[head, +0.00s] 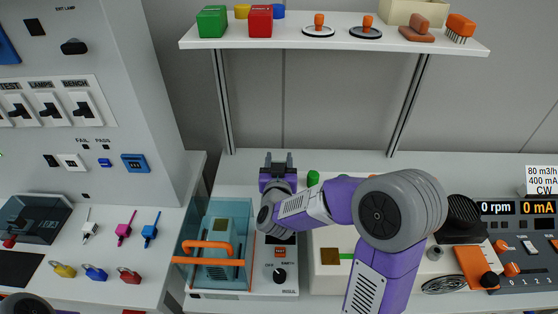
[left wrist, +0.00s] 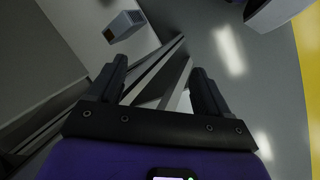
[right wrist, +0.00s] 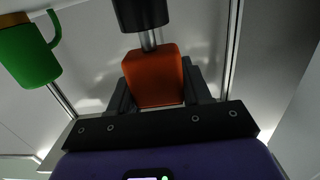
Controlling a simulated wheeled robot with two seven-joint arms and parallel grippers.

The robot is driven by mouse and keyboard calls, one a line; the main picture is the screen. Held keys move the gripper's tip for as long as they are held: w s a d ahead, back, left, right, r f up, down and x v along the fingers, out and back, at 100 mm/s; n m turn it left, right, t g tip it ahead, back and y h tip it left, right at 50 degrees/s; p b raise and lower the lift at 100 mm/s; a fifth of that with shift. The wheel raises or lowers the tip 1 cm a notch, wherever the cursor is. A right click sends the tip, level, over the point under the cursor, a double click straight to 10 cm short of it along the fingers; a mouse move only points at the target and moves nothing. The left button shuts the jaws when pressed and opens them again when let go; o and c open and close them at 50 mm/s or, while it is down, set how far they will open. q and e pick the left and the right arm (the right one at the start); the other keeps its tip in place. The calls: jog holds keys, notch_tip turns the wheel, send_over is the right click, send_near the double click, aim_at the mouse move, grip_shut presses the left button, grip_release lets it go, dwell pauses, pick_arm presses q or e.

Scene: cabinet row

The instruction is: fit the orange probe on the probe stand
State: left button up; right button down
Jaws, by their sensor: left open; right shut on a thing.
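My right gripper (head: 277,160) is at the back of the bench, behind the teal tray, with its dark fingers pointing away. In the right wrist view it (right wrist: 157,88) is shut on an orange block-shaped body, which I take for the orange probe (right wrist: 155,75). A metal rod runs from it to a black cylinder (right wrist: 142,14); I cannot tell whether that cylinder is part of the probe or of a stand. The probe is hidden in the head view. I cannot pick out the probe stand with certainty. My left gripper (left wrist: 158,68) is open and empty, above the floor.
A green mug (right wrist: 30,55) is left of the probe in the right wrist view. A loaded shelf (head: 335,40) hangs above.

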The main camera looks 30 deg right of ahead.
jog(key=shift+f+b, duration=0.35)
jog(key=shift+f, duration=0.15)
jog(key=shift+c, duration=2.1)
grip_release()
